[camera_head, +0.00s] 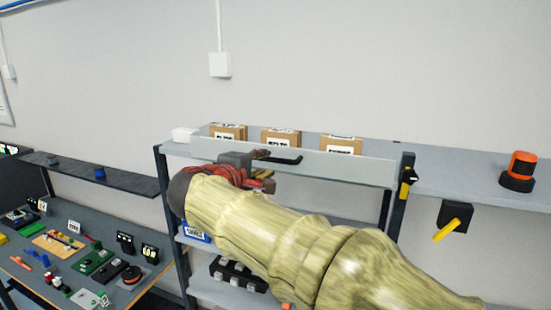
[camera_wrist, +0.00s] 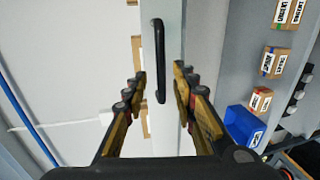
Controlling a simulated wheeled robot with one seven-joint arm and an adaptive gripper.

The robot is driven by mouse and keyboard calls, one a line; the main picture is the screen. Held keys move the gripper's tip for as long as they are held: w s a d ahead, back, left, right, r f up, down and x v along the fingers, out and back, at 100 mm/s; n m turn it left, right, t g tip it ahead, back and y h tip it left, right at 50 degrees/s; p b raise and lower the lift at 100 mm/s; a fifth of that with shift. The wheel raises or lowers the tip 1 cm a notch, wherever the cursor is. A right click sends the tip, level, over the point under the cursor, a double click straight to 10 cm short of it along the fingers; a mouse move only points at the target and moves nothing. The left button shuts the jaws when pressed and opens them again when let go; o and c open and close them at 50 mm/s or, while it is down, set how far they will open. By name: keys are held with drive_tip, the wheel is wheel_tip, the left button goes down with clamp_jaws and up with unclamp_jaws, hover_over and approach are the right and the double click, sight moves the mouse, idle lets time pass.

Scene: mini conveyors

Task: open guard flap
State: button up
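The guard flap (camera_head: 340,168) is a long pale grey panel along the front of the upper shelf. It stands upright in front of several cardboard boxes. A black bar handle (camera_head: 282,158) is on it, and the handle also shows in the wrist view (camera_wrist: 159,60). My gripper (camera_wrist: 160,73) is open, its fingers on either side of the handle's lower end in the wrist view. I see no finger touching the handle, and I cannot tell the depth between them. In the head view my gripper (camera_head: 262,168) is at the handle, partly hidden by my arm.
Cardboard boxes (camera_head: 228,132) stand behind the flap. A red-orange beacon (camera_head: 520,170) and a yellow lever switch (camera_head: 446,231) are at the right. A cluttered workbench (camera_head: 50,245) is at the left. A blue bin (camera_wrist: 243,125) is on a lower shelf.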

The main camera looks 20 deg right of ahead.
sight(273, 160)
drive_tip(key=p+x, duration=0.1)
drive_tip(key=x, duration=0.6)
drive_tip(key=shift+w+d+p, duration=0.2)
drive_tip(key=shift+w+p, duration=0.05)
drive_tip(key=shift+p, duration=0.05)
drive_tip(key=shift+c, duration=0.3)
clamp_jaws()
